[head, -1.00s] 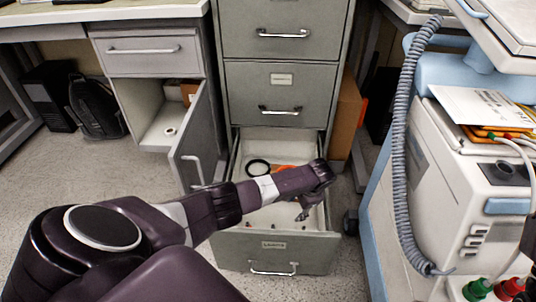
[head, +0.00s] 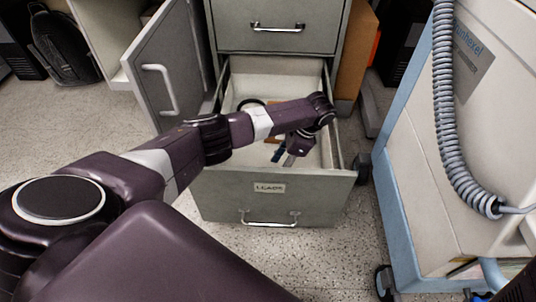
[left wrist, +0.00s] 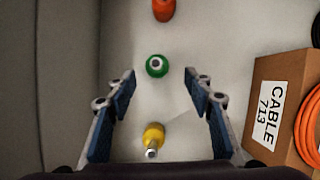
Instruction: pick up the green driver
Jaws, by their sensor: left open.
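The green driver (left wrist: 157,66) is seen end-on in the left wrist view, as a round green handle top on the pale drawer floor. My left gripper (left wrist: 160,88) is open, with one blue-padded finger on each side of the picture. The green driver lies between and slightly beyond the fingertips, with no visible contact. In the head view my left gripper (head: 288,152) points down into the open drawer (head: 232,187), and my arm hides part of the inside. The green driver cannot be made out there. My right gripper is not in view.
A yellow driver (left wrist: 153,138) stands nearer the wrist and an orange one (left wrist: 163,9) farther off. A cardboard box (left wrist: 272,112) labelled CABLE 713 and an orange cable (left wrist: 310,130) are on the right. The cabinet door (head: 165,65) stands open left of the drawer.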

